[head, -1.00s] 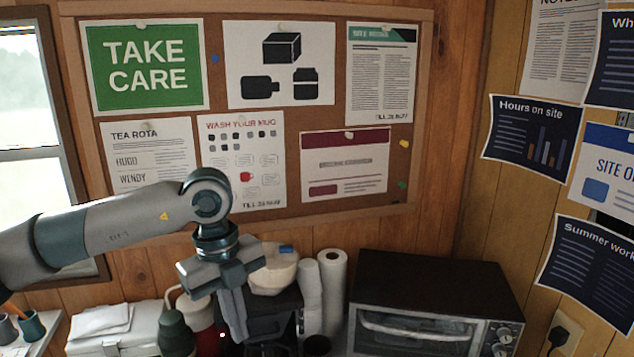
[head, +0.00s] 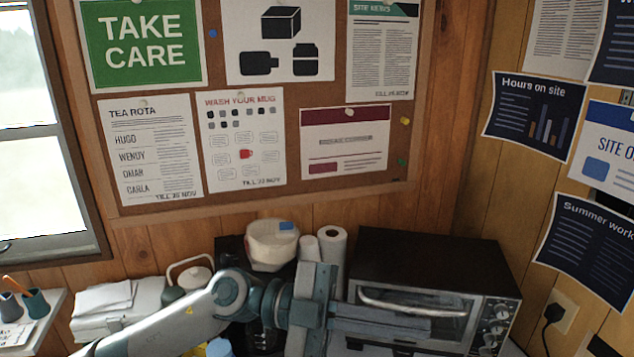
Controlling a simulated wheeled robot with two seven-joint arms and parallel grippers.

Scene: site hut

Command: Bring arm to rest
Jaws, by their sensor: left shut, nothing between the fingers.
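My left arm comes in from the lower left, low in the head view. Its grey gripper (head: 426,326) points right, with the fingers shut and nothing between them. The fingers lie across the picture in front of the lower part of the toaster oven door (head: 455,314), below its handle. I cannot tell whether they touch the oven. My right gripper is not in view.
A black toaster oven (head: 430,262) stands at the right. White paper rolls (head: 333,248) and a pale bowl-shaped item (head: 272,243) stand left of it. A pinboard (head: 300,193) hangs behind, with free air in front.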

